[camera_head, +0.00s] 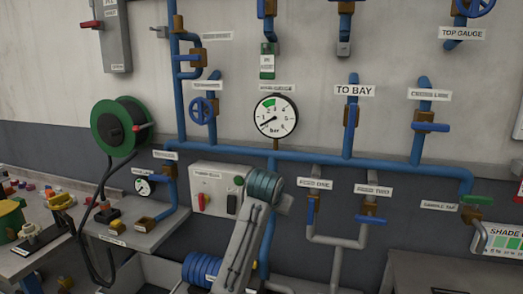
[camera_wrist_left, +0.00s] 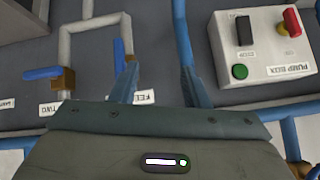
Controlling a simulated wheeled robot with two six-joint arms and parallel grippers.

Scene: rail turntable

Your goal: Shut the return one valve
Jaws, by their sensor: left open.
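Two grey branch pipes rise to small valves under the blue main pipe; their labels look like "FEED ONE" and "FEED TWO". I cannot read a "return one" label. The feed one valve (camera_head: 310,212) has its blue handle upright along the pipe. The feed two valve (camera_head: 370,220) has its blue handle across the pipe; this handle also shows in the left wrist view (camera_wrist_left: 42,73). My left gripper (camera_wrist_left: 156,72) is open and empty. Its left finger overlaps the feed one valve, so contact is unclear. In the head view its fingers are hidden behind my arm. My right gripper is not in view.
A pump box (camera_head: 217,190) with a red switch is left of my arm. A pressure gauge (camera_head: 275,115) hangs above. The blue main pipe (camera_head: 330,158) crosses the wall. A green hose reel (camera_head: 119,127) and a cluttered bench (camera_head: 140,232) stand left.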

